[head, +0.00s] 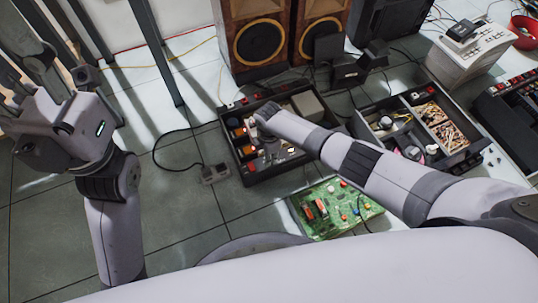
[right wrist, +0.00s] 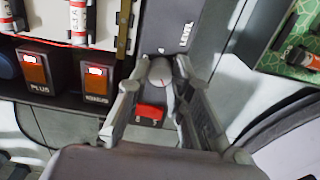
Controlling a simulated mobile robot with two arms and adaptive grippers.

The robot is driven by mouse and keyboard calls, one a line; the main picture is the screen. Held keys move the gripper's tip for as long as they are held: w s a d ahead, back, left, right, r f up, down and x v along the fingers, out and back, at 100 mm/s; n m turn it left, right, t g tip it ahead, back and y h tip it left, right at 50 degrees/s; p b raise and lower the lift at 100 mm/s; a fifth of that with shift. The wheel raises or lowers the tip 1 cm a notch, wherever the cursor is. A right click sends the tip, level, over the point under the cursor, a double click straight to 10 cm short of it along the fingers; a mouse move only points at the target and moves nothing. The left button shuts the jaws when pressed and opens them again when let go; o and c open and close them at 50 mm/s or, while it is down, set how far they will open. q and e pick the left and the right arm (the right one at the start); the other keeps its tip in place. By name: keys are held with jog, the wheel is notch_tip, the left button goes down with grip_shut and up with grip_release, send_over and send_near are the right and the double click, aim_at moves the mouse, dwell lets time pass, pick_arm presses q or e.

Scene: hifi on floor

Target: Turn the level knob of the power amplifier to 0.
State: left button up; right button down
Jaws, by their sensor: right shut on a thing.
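The power amplifier (head: 275,171) is a dark open-topped chassis on the floor, with parts showing inside. My right gripper (head: 266,112) reaches over it from the right. The fingers of my right gripper (right wrist: 157,80) are shut on the knob, one on each side. The knob's scale cannot be read. My left gripper (head: 30,78) is raised at the left, away from the amplifier; its finger opening is unclear.
Lit orange switches (right wrist: 35,72) sit left of the knob. A red part (right wrist: 150,112) shows between the fingers. A green circuit board (head: 335,208) lies in front of the amplifier. Another open box (head: 460,162) stands to the right. Speakers (head: 258,40) stand behind. Cables cross the tiled floor.

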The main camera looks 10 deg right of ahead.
jog(key=shift+s+a+n, duration=0.1)
jog(key=shift+a+n, duration=0.05)
jog(key=shift+n, duration=0.95)
jog(key=c, duration=1.9)
grip_release()
jog(key=o, duration=0.5)
jog(key=shift+c, duration=0.2)
notch_tip(320, 180, up, 12)
